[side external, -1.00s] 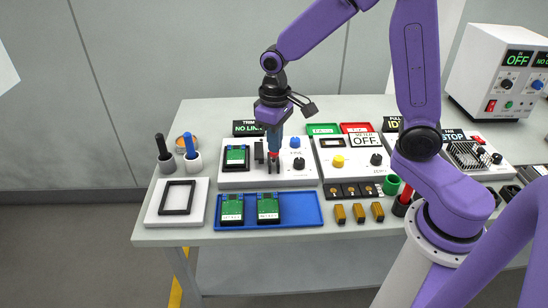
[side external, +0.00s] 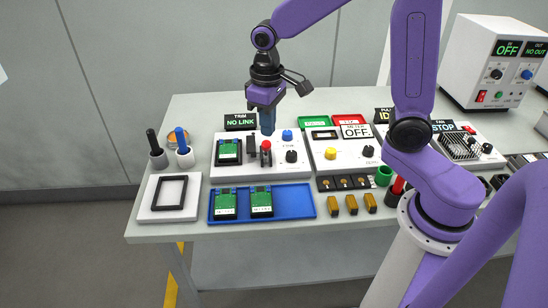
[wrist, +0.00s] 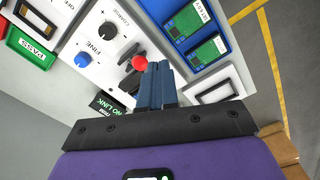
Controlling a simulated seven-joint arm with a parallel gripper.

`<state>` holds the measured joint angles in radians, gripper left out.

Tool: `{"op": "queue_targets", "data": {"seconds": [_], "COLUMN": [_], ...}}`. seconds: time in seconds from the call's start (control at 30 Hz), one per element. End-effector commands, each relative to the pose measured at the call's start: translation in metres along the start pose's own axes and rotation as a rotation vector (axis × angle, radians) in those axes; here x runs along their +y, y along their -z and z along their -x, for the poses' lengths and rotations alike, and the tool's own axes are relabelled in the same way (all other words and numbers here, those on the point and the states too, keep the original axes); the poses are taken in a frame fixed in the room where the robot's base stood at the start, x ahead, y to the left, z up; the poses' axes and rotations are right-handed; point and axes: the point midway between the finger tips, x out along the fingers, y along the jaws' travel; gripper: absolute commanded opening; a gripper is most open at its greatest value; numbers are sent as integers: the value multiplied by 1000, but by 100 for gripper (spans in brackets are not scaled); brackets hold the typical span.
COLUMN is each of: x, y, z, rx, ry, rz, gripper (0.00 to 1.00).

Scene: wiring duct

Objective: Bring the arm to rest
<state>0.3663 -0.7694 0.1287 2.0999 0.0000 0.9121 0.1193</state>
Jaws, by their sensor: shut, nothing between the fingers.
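My gripper (side external: 267,122) is shut and empty. In the side external view it hangs upright above the trim panel (side external: 226,178), clear of the red-topped lever (side external: 266,146). In the wrist view the blue fingers (wrist: 158,80) lie together, with the red knob (wrist: 140,62) just beyond their tips. A green circuit board (side external: 228,151) sits on the left of the trim panel. The display behind reads NO LINK (side external: 240,122).
A blue tray (side external: 295,200) with two green boards stands in front, and a white block with a black frame (side external: 152,212) to its left. Two cups with pens (side external: 158,160) stand at the left. A meter panel (side external: 345,160) and power supply (side external: 497,75) are to the right.

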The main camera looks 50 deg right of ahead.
Motion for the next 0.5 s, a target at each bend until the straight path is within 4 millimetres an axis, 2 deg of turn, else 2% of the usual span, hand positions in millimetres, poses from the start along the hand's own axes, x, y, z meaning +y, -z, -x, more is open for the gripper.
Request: {"op": "queue_targets", "data": {"seconds": [0.17, 0.5], "x": [-17, -46], "y": [-28, -108], "z": [5, 11], "rx": [6, 16], "ry": [1, 5], "rz": [116, 410], "gripper": [0, 0]}}
